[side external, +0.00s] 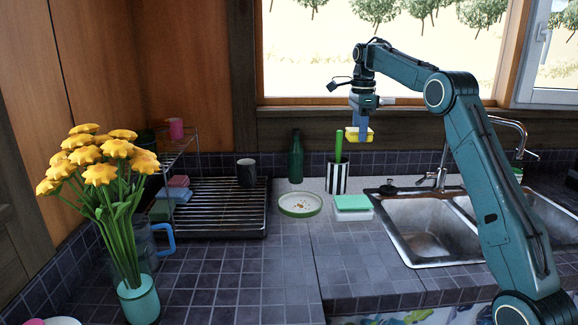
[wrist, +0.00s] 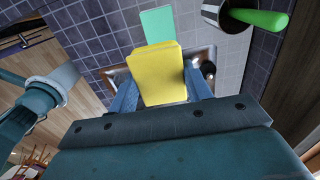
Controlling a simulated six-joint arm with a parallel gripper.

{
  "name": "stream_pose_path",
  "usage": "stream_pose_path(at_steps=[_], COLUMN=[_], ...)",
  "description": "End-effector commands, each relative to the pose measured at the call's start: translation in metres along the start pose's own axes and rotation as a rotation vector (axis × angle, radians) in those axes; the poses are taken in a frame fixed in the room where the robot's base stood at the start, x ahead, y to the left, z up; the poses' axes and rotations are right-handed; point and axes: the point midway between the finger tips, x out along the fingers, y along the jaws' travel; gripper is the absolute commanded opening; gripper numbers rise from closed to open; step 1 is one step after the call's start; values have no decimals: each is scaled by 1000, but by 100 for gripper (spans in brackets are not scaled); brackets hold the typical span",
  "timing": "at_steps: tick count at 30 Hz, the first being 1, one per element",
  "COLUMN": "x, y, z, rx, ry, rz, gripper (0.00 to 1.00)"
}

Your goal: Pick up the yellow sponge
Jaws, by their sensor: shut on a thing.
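The yellow sponge (side external: 359,134) is held in the air by my gripper (side external: 363,128), high over the counter and above the striped cup in the side external view. In the wrist view the sponge (wrist: 157,73) sits between the two blue fingers of my gripper (wrist: 160,90), which is shut on it. The sponge is clear of the counter, and nothing else touches it that I can see.
Below are a green sponge on a white holder (side external: 352,204), a striped cup with a green-handled tool (side external: 337,175), a green bottle (side external: 296,158) and a plate (side external: 300,204). A sink (side external: 430,240) lies right, a drying rack (side external: 215,205) and flower vase (side external: 138,300) left. The front counter is clear.

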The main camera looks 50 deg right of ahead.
Motion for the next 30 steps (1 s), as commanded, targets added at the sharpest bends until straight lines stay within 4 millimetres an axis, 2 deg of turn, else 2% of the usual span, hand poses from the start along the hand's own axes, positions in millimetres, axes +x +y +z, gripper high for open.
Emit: stream_pose_path(at_steps=[16,17,19,20,26,30], x=[-2,-2,-2,-2,2,13], y=[0,0,0,0,0,-2], z=[0,0,0,0,0,0], rx=[0,0,0,0,0,0], ry=[0,0,0,0,0,1], rz=[-1,-1,-1,-1,1,2], gripper=[28,47,33,31,31,31])
